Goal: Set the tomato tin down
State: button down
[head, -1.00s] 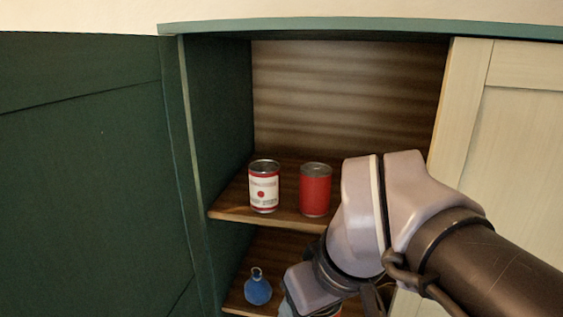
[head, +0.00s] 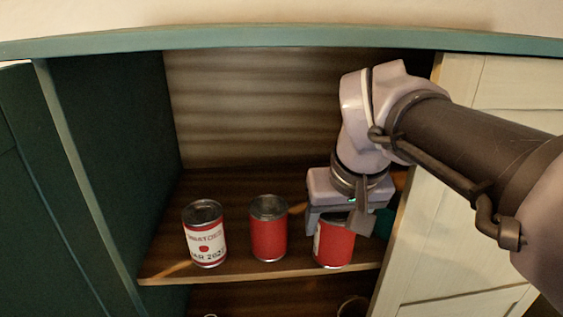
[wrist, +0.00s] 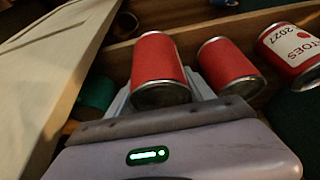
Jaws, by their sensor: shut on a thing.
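My gripper (head: 340,222) is shut on a red tin (head: 333,245), which stands roughly upright at the front right of the upper shelf. A strip of white label shows on the tin's left side. The tin also shows between the fingers in the wrist view (wrist: 160,70). I cannot tell whether its base touches the shelf (head: 165,273). A plain red tin (head: 268,230) stands to its left, a small gap apart.
A teal object (head: 383,223) is partly hidden behind my gripper, close to the held tin's right; it also shows in the wrist view (wrist: 97,93). The cream door (head: 445,200) bounds the opening on the right. A round rim (head: 353,306) shows on the lower shelf.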

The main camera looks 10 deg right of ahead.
jog(key=w, duration=0.4)
jog(key=shift+p, duration=0.35)
jog(key=shift+b+x, duration=0.75)
jog(key=shift+x, duration=0.15)
jog(key=shift+s+r, duration=0.2)
jog(key=shift+s, duration=0.25)
jog(key=shift+f, duration=0.1)
jog(key=shift+c, duration=2.3)
grip_release()
jog(key=shift+w+f, duration=0.15)
jog(key=shift+o, duration=0.4)
